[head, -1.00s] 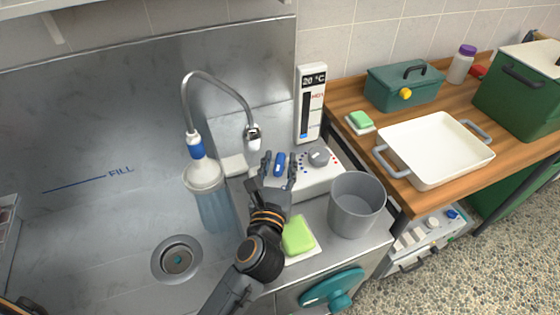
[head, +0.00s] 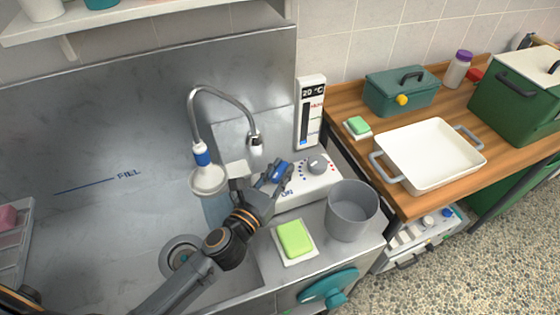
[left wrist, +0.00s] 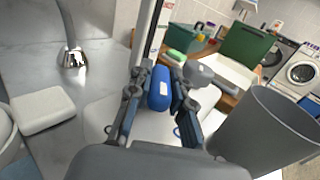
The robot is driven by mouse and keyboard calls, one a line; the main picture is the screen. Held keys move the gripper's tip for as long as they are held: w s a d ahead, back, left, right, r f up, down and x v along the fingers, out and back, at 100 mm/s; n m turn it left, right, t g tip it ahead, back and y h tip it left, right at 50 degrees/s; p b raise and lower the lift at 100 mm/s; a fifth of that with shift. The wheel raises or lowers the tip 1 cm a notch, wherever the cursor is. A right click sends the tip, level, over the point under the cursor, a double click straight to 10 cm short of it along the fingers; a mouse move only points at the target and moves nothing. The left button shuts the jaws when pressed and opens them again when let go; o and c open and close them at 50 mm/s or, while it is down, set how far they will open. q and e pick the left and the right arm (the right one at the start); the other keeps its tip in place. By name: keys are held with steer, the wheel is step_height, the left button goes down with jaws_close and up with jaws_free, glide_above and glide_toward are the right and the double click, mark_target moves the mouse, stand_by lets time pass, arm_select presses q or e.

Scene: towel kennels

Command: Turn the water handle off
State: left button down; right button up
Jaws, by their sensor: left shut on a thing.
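The blue water handle (head: 281,170) sits on the white control box (head: 318,184) and now tilts to the right. The letters "ON" show on the box in front of it. My left gripper (head: 274,177) is shut on the handle, its fingers on both sides of it. In the left wrist view the blue handle (left wrist: 160,89) stands between the two fingers (left wrist: 159,104). The spray head (head: 207,180) hangs over the sink, with a pale blue column (head: 214,208) below it, partly hidden by my arm. My right gripper is not in view.
A grey dial (head: 317,164) is close to the right of the handle. A grey bucket (head: 351,212) and a green sponge (head: 294,238) stand in front of the box. The curved spout (head: 254,139) is behind it. A white tray (head: 428,154) lies on the wooden table.

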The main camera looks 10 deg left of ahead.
arm_select(q)
steer(key=m+g+h+p, duration=0.1)
steer(key=m+h, duration=0.1)
steer(key=shift+a+r+h, duration=0.1)
steer(key=shift+r+h, duration=0.05)
steer(key=shift+h, duration=0.15)
steer(key=m+g+h, duration=0.1)
steer(key=h, duration=0.1)
steer(key=shift+w+m+h, duration=0.1)
steer(key=shift+m+h, duration=0.2)
steer(key=shift+m, duration=0.1)
steer(key=shift+f+m+g+h, duration=0.2)
steer(key=shift+m+g+h, duration=0.5)
steer(key=shift+g+h, duration=0.25)
steer(key=shift+m+g+h+b, duration=0.95)
steer(key=shift+m+g+h, duration=0.3)
steer(key=shift+g, duration=0.2)
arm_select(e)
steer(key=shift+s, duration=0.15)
arm_select(q)
steer(key=shift+r+g, duration=0.1)
steer(key=shift+g, duration=0.2)
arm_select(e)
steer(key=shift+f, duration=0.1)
arm_select(q)
steer(key=c, duration=1.2)
jaws_free()
